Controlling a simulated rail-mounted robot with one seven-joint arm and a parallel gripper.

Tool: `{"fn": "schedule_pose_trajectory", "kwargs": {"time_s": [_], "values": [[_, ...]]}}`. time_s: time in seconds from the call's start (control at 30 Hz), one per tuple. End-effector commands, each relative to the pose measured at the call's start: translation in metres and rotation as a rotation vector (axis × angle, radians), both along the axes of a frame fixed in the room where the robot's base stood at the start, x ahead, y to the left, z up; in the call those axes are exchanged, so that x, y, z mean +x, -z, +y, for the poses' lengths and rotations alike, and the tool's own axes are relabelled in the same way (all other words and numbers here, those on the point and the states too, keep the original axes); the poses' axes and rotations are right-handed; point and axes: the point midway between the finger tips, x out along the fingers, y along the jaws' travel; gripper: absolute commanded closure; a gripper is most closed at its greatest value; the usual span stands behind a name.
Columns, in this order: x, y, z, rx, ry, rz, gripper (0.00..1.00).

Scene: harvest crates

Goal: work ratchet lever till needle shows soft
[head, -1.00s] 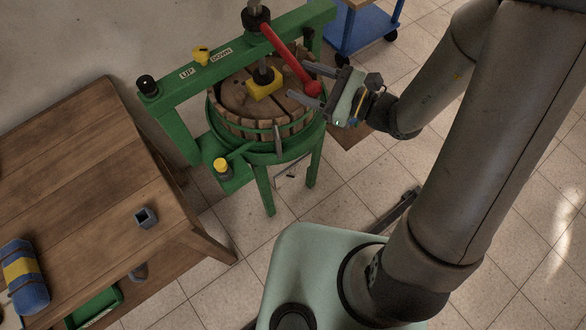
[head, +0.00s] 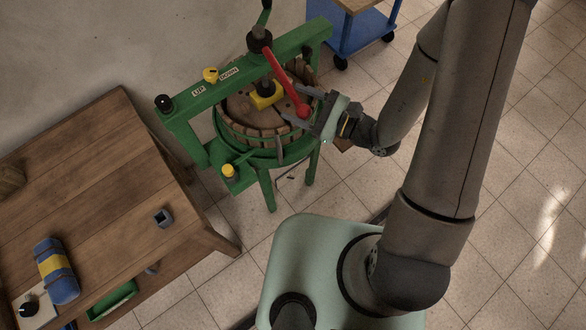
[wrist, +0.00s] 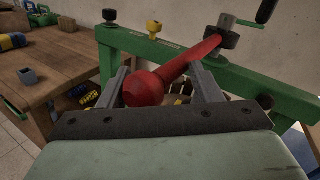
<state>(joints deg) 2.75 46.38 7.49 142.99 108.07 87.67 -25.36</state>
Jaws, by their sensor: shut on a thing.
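The red ratchet lever (head: 281,73) runs from a black hub (head: 259,39) on top of the green press (head: 190,121) down to a round red knob. My gripper (head: 302,104) is shut on the lever near that knob. In the wrist view the lever (wrist: 188,66) passes between the two fingers (wrist: 160,82), with the knob close to my palm. Below the hub, a yellow block (head: 264,95) sits on the wooden lid of the slatted basket (head: 246,131). The beam carries a yellow knob (head: 211,75) beside two small labels, one reading DOWN. I cannot make out a needle.
A wooden table (head: 112,160) stands at left with a small grey box (head: 163,218) and a blue-yellow roll (head: 56,270). A blue cart (head: 352,30) is behind the press. A green crate (head: 112,300) lies low by the table. Tiled floor is open at right.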

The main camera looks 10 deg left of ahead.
Motion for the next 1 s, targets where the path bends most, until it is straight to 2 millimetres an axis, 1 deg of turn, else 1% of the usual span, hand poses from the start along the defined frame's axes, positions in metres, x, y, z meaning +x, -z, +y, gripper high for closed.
{"fn": "schedule_pose_trajectory", "kwargs": {"time_s": [0.03,0.5,1.0], "values": [[-0.005,-0.005,0.005,0.006,-0.016,-0.001,0.74],[-0.009,-0.001,0.007,0.005,-0.017,0.0,0.72],[-0.031,-0.001,0.048,0.006,-0.014,-0.005,0.64]]}}
